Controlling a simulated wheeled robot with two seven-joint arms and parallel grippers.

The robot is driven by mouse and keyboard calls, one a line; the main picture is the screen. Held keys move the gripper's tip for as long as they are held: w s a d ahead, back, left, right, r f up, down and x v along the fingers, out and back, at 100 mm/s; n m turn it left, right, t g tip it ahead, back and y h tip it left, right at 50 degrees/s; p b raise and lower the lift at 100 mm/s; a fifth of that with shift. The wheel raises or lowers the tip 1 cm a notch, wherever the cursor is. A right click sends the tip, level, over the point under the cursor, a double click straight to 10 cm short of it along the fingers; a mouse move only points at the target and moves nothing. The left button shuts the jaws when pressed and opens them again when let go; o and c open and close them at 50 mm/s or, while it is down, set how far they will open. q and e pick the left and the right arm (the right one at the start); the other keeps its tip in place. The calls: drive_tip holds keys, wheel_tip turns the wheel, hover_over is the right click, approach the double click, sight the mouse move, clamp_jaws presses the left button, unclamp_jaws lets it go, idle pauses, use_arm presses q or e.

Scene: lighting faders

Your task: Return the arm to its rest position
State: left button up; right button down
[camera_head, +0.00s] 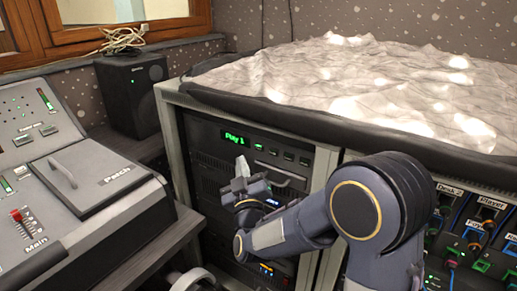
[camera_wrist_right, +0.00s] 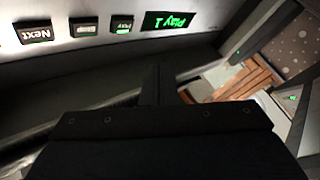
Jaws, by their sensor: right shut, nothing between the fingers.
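My right arm (camera_head: 365,205) comes in from the lower right in the head view. My right gripper (camera_head: 241,168) is shut and empty, with its fingers pointing up. It is in front of the black rack unit (camera_head: 212,158), just below the green "Play 1" display (camera_head: 233,138). In the right wrist view the shut fingers (camera_wrist_right: 156,84) show dark below the display (camera_wrist_right: 169,20) and the Play button (camera_wrist_right: 122,25). I cannot tell whether the fingers touch the panel.
A lighting desk with a red Main fader (camera_head: 17,215) and a Patch lid (camera_head: 90,175) stands at left. A black speaker (camera_head: 133,92) is behind it. A crumpled pale cover (camera_head: 330,85) lies on the rack top. A patch panel with cables (camera_head: 478,235) is at right.

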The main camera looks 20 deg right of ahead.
idle(0.5)
drive_tip(key=s+d+f+m+g+y, duration=0.2)
drive_tip(key=s+f+g, duration=0.25)
drive_tip(key=s, duration=0.65)
drive_tip(key=s+d+f+m+g+y, duration=0.1)
drive_tip(key=s+f+m+g+y, duration=0.15)
drive_tip(key=s+g, duration=0.6)
drive_tip(key=s+d+f+m+g+y, duration=0.1)
drive_tip(key=s+d+f+g+y, duration=0.2)
drive_tip(key=s, duration=1.1)
wheel_tip(320, 180, up, 24)
drive_tip(key=a+p, duration=0.1)
drive_tip(key=p, duration=2.3)
drive_tip(key=shift+a+f, duration=0.2)
drive_tip(key=shift+f, duration=0.05)
